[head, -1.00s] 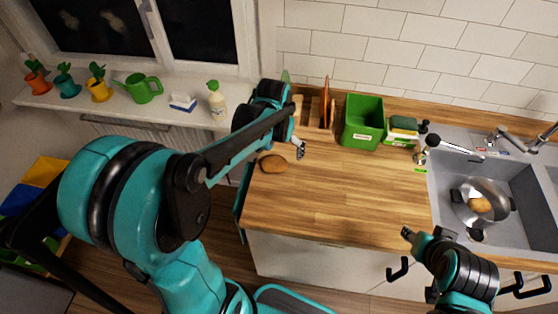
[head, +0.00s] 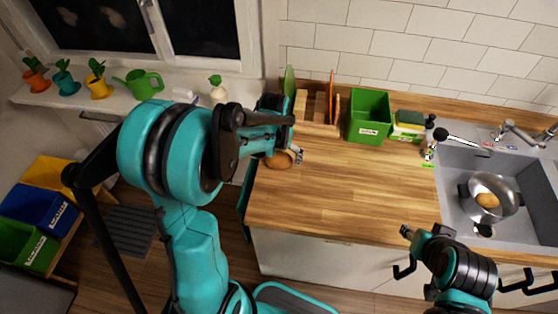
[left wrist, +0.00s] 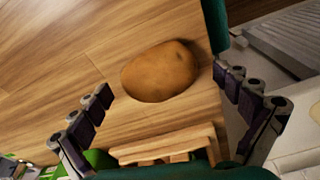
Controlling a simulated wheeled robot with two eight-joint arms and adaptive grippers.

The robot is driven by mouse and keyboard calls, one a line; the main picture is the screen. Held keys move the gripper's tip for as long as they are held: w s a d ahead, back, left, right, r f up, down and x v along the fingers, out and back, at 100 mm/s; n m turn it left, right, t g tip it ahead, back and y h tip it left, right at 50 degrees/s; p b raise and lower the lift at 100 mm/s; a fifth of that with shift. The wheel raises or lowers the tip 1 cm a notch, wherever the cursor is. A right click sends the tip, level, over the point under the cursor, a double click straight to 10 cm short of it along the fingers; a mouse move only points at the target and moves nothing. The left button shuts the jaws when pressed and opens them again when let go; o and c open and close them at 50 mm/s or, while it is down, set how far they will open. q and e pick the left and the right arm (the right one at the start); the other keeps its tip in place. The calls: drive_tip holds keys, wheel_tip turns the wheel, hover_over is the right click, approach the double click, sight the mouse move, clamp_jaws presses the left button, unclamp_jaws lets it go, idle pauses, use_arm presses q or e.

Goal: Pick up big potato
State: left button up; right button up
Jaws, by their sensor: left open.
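A big brown potato (head: 279,161) lies on the left end of the wooden countertop (head: 340,200). In the head view my left gripper (head: 289,150) is right over it and partly hides it. In the left wrist view the whole potato (left wrist: 160,71) shows on the wood, between and beyond the spread fingers of my left gripper (left wrist: 164,88). These fingers are open and empty. A second potato (head: 487,200) lies in a metal pot (head: 507,198) in the sink. My right gripper (head: 407,232) is by the counter's front edge, and its fingers are too small to judge.
A wooden rack (head: 318,125) with boards stands behind the potato, beside a green bin (head: 369,116). The sink (head: 456,208) is on the right. The middle of the countertop is clear. Potted plants (head: 99,86) and a watering can (head: 143,84) stand on the windowsill.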

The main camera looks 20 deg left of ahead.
use_arm(q)
drive_tip(key=c, duration=1.3)
drive_tip(key=shift+r, duration=0.1)
